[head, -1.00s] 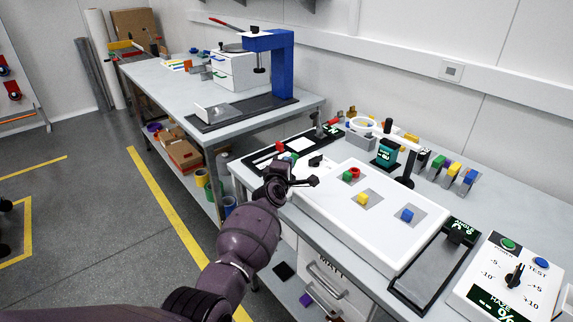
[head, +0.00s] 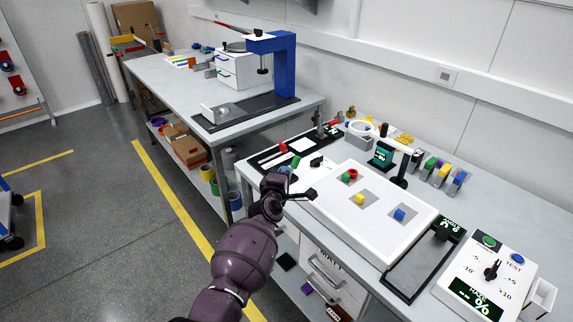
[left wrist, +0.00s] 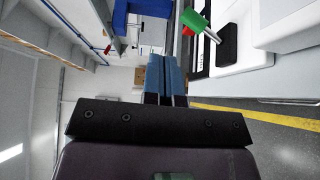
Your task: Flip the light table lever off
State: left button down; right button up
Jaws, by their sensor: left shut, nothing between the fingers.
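The light table (head: 335,210) is a white box on the right-hand bench in the head view. At its far left end a black lever base (head: 317,161) shows, with what looks like a green-knobbed lever (head: 295,160) leaning left from it. In the left wrist view the green knob (left wrist: 193,20) sits on a short silver rod beside a black block (left wrist: 227,45). My left gripper (head: 312,194) is shut and empty by the table's near left edge, apart from the lever and on the near side of it. Its closed fingers (left wrist: 166,80) show in the left wrist view. My right gripper is out of view.
A blue press (head: 285,65) is on the far bench.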

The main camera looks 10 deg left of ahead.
pick_arm(q)
jog(key=s, duration=0.1)
jog(key=s+r, duration=0.1)
jog(key=s, duration=0.1)
jog(key=shift+s+r, duration=0.15)
jog(key=shift+r, duration=0.05)
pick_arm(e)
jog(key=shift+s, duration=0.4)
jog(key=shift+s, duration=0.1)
